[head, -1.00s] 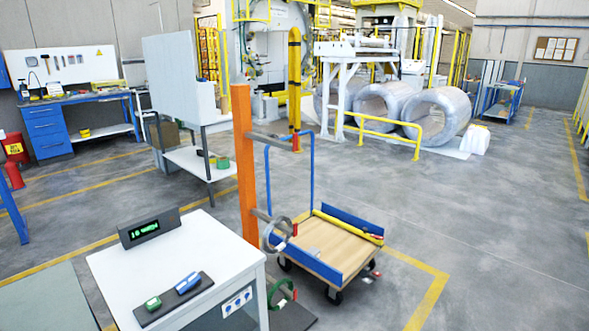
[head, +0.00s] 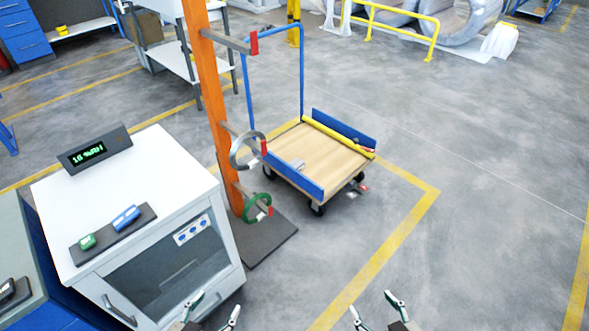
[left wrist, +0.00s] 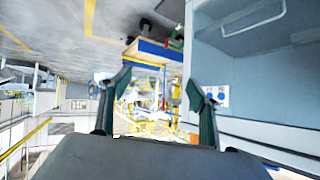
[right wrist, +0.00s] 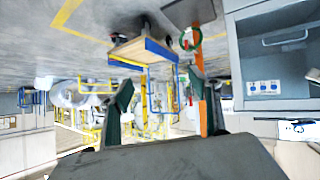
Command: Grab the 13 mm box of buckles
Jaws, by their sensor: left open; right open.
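I cannot make out a box marked 13 mm or any box of buckles in these views. My left gripper (head: 217,307) is at the bottom of the head view, in front of the white cabinet's right side, open and empty. The right wrist view shows the same for the right gripper (right wrist: 165,92).
A white cabinet (head: 165,185) at left carries a dark display (head: 95,149) and a dark tray with green and blue items (head: 126,218). An orange post (head: 207,90) holds ring coils. A wooden-decked trolley (head: 318,160) stands beyond. The floor at right is clear.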

